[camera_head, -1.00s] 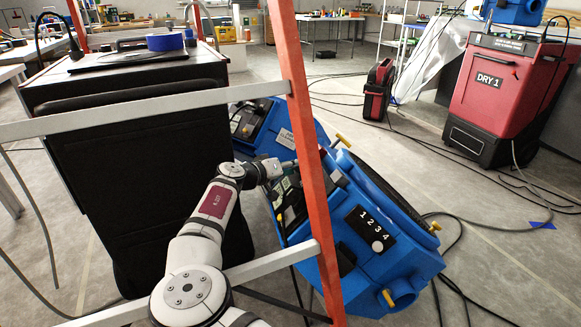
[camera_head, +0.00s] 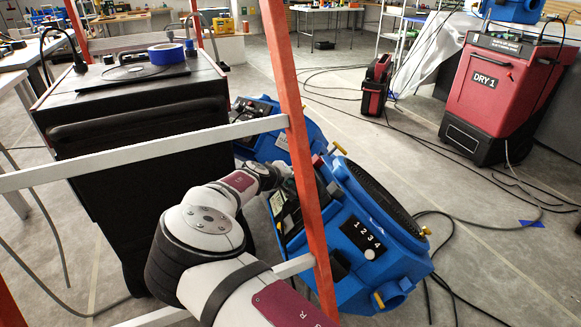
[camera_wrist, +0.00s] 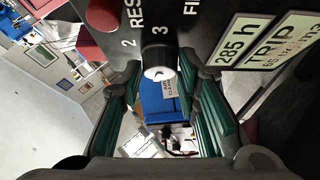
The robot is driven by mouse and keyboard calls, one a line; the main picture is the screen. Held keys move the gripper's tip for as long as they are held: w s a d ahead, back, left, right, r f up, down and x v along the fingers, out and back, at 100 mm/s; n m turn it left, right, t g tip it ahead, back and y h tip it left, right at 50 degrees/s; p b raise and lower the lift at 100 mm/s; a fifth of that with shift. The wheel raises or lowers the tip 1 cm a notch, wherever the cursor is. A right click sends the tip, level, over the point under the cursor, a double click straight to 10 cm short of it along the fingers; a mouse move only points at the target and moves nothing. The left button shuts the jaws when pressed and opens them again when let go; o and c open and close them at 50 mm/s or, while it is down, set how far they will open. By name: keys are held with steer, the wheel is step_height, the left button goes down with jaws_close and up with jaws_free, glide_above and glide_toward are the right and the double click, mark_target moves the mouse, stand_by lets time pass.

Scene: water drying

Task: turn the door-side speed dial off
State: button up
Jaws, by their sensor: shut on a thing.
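The wrist view shows a black dial (camera_wrist: 158,58) with a pale tip on a dark panel, with the figures 2 and 3 printed beside it. My gripper (camera_wrist: 160,78), with green-lined fingers on both sides, is shut on the dial. In the head view my arm reaches to the near blue machine (camera_head: 368,200), which lies tilted and carries a "1 2 3 4" plate (camera_head: 366,233). An orange post (camera_head: 296,150) hides part of that machine's panel, and the dial cannot be made out there. The dial's exact setting is unclear.
In the wrist view a red knob (camera_wrist: 108,14) and display labels (camera_wrist: 243,42) flank the dial. A black cabinet (camera_head: 140,130) stands left, a second blue machine (camera_head: 300,140) behind. A red dryer (camera_head: 500,85) stands right; cables lie on the floor.

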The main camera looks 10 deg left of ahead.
steer(key=shift+r+n+y+p, duration=0.2)
steer(key=shift+n+y+p, duration=0.2)
steer(key=shift+n+p, duration=0.3)
steer(key=shift+f+g+p, duration=0.1)
steer(key=shift+g+p, duration=0.2)
steer(key=o, duration=1.2)
steer(key=shift+c, duration=0.2)
steer(key=v, duration=1.2)
